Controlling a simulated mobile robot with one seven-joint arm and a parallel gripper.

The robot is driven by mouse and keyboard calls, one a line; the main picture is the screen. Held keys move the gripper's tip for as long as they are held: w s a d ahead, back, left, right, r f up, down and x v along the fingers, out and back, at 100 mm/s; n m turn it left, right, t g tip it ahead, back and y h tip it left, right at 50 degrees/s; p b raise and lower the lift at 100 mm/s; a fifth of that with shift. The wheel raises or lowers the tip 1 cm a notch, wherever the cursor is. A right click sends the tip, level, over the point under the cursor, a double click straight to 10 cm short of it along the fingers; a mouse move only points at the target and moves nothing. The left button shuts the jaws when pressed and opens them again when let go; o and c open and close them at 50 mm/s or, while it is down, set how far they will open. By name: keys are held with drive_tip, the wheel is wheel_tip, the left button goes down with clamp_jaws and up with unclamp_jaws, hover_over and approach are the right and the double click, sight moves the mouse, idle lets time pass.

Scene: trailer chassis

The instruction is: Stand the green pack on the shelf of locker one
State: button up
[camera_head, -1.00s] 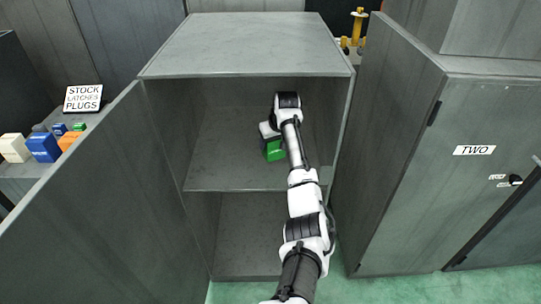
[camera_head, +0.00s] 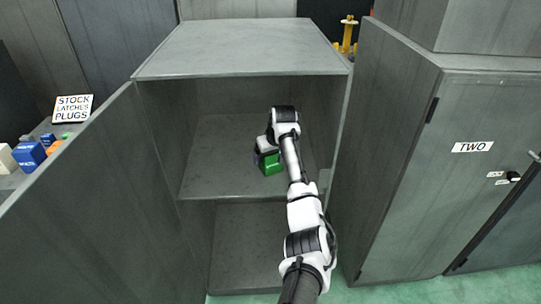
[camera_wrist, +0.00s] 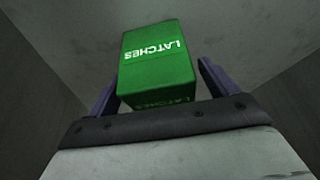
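The green pack (camera_head: 271,164) is inside the open left-hand locker, over or on its middle shelf (camera_head: 215,180). Whether its base touches the shelf is unclear. My gripper (camera_head: 264,150) reaches in from the front, and the arm partly covers the pack. In the wrist view the green pack (camera_wrist: 158,62) fills the space between the two purple fingers of my gripper (camera_wrist: 158,85). Its white LATCHES lettering is upside down there. The fingers lie along both sides and appear shut on it, with the contact at the right finger hard to see.
The locker's open door (camera_head: 100,190) stands at the left, and the locker marked TWO (camera_head: 390,150) is at the right. A stock shelf with a sign (camera_head: 73,108) and blue packs (camera_head: 29,156) is at far left. The shelf is clear around the pack.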

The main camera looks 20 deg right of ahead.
drive_tip(key=b+v, duration=0.1)
drive_tip(key=v, duration=1.1)
drive_tip(key=shift+b, duration=0.3)
